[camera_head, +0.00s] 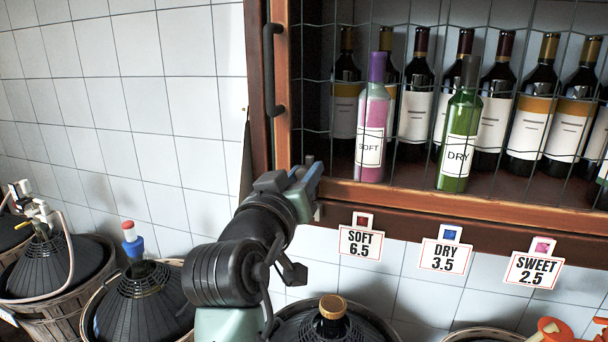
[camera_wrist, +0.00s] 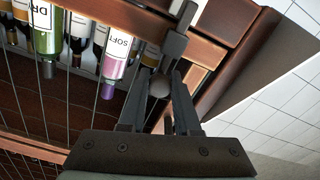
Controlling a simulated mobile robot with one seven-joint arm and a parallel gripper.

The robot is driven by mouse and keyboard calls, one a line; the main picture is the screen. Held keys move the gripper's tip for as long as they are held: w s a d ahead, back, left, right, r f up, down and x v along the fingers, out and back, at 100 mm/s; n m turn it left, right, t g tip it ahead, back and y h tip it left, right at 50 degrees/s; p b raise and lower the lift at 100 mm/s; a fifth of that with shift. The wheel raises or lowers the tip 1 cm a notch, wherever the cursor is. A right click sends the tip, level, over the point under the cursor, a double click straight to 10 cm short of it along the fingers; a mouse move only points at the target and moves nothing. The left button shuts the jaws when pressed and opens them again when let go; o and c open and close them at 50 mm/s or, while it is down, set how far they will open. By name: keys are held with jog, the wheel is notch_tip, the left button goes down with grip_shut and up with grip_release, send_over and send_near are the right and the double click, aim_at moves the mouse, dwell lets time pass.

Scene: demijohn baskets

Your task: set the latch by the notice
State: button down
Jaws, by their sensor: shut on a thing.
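My gripper (camera_head: 312,182) is at the lower left corner of the wooden wall cabinet, in front of its frame. In the wrist view, my gripper (camera_wrist: 163,76) has its fingers close around a small grey rounded piece (camera_wrist: 158,88), with a dark block and bar (camera_wrist: 175,45) just beyond. These look like the latch, but the fingers hide part of it and its setting cannot be read. No sheet that is clearly the notice shows its face. Hanging labels read SOFT 6.5 (camera_head: 361,243), DRY 3.5 (camera_head: 446,256) and SWEET 2.5 (camera_head: 537,270).
Wire mesh (camera_head: 420,25) covers the cabinet front, with several bottles behind it. A dark handle (camera_head: 272,70) is on the left frame. Demijohns in baskets, one with a blue and red top (camera_head: 133,240), stand below. The tiled wall at left is clear.

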jog(key=shift+f, duration=0.35)
jog(key=c, duration=0.9)
grip_release()
jog(key=shift+o, duration=1.4)
jog(key=shift+r, duration=0.1)
jog(key=b+v, duration=0.5)
jog(key=v, duration=0.8)
jog(key=shift+r, duration=0.2)
jog(key=shift+r, duration=0.1)
